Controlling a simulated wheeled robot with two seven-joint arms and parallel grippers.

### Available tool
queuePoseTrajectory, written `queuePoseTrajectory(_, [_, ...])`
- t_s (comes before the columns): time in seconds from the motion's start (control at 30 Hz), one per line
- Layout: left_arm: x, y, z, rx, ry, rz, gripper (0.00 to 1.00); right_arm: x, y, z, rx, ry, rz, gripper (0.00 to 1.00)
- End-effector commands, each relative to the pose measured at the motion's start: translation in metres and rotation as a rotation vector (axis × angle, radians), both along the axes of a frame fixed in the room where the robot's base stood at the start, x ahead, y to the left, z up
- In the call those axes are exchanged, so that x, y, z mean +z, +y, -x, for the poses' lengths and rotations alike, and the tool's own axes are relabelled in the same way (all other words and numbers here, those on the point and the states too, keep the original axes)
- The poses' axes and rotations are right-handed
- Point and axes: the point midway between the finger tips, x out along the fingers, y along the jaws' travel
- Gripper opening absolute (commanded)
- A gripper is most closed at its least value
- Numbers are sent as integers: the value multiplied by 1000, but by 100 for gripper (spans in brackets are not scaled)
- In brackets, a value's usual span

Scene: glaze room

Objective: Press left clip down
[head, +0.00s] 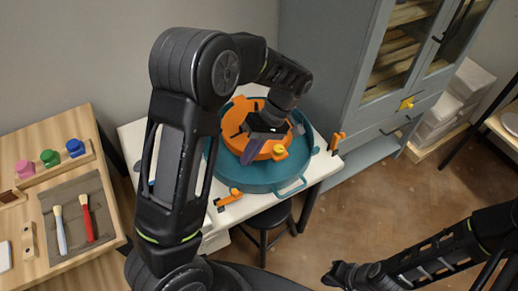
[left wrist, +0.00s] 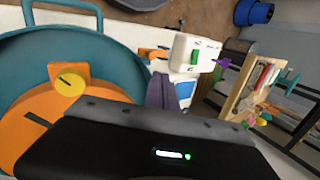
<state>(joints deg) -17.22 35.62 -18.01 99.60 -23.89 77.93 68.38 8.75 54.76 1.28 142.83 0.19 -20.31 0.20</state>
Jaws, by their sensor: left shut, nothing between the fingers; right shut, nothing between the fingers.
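A teal round tub (head: 270,183) with a side handle stands on a white table. An orange round part (head: 232,119) with a yellow knob (head: 279,150) sits in it. The left clip (head: 229,198), orange, is on the table at the tub's front left; whether its lever is up is too small to tell. Another orange clip (head: 336,142) stands at the tub's right. My left gripper (head: 247,162) is shut and empty, its purple fingers pointing down over the orange part, apart from the left clip. An orange clip (left wrist: 152,53) shows in the left wrist view. My right gripper (head: 337,276) is shut, far from the tub.
A wooden bench (head: 40,190) at left holds brushes and colored pots. A grey cabinet (head: 335,60) stands close behind the tub at the right. A dark stool (head: 268,222) is beneath the table's front edge. The floor at right is open.

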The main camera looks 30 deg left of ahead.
Motion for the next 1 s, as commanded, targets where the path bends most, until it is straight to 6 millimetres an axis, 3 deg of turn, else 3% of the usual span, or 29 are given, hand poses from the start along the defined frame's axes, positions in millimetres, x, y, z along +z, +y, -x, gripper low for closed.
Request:
queuePoseTrajectory(0.03, [1,-5,-8,-2,-2,0,0,-4,0,0,0,-1,-1,0])
queuePoseTrajectory(0.1, [12,-10,-15,-2,2,-1,0,7,0,0,-1,1,0,0])
queuePoseTrajectory(0.3, [15,-17,-26,-1,1,0,0,11,-1,1,-2,4,2,0])
queuePoseTrajectory(1.0, [14,-17,-26,0,1,-1,0,10,-1,1,-2,4,2,0])
